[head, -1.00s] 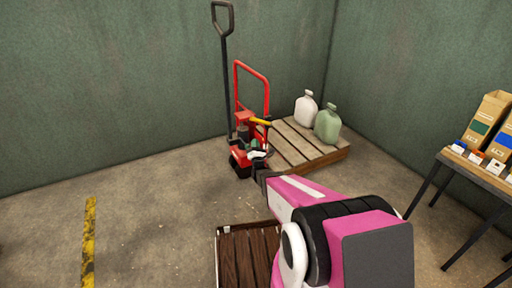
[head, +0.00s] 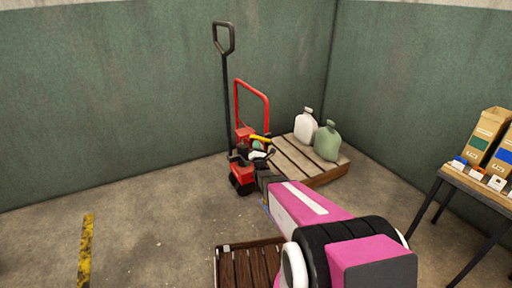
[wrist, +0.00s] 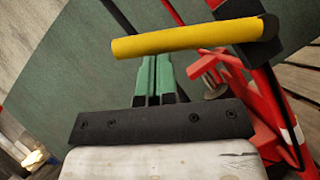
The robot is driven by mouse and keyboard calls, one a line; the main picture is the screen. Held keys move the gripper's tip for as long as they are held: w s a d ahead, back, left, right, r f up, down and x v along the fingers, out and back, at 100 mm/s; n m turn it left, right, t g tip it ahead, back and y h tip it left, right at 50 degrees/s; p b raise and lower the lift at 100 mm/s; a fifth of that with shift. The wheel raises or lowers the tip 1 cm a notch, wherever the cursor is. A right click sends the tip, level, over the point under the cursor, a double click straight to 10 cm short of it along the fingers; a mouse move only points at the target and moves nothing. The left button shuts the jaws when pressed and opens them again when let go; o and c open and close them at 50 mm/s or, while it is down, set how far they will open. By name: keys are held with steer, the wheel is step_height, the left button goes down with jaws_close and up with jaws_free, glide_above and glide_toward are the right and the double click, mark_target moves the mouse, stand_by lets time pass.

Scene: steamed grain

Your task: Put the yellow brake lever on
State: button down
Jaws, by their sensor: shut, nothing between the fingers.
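The yellow brake lever (head: 260,138) is at the red pallet truck (head: 243,175) beside the back wall. In the wrist view the lever (wrist: 195,38) is a yellow bar, nearly level, its right end joined to a black piece (wrist: 248,30). My gripper (head: 260,151) is at the lever, just below it in the head view. In the wrist view its green fingers (wrist: 155,75) are together and empty, their tips at the lower edge of the bar. I cannot tell whether they touch it. The lever's mount is partly hidden.
The truck's tall black handle (head: 226,90) and a red tube frame (head: 254,92) rise close by. A wooden pallet (head: 325,175) with white and green jugs stands right of it.

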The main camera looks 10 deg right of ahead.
mark_target(266, 130)
steer(key=shift+r+m+h, duration=0.35)
steer(key=shift+m+h, duration=0.25)
steer(key=shift+m, duration=0.1)
steer(key=shift+d+r, duration=0.1)
steer(key=w+d+r+m+g+h, duration=0.2)
steer(key=d+r+m+g+h, duration=0.2)
steer(key=m, duration=0.8)
steer(key=shift+w+d+r+g, duration=0.15)
steer(key=shift+d+r+g, duration=0.85)
steer(key=shift+d+r, duration=0.4)
steer(key=shift+r, duration=0.1)
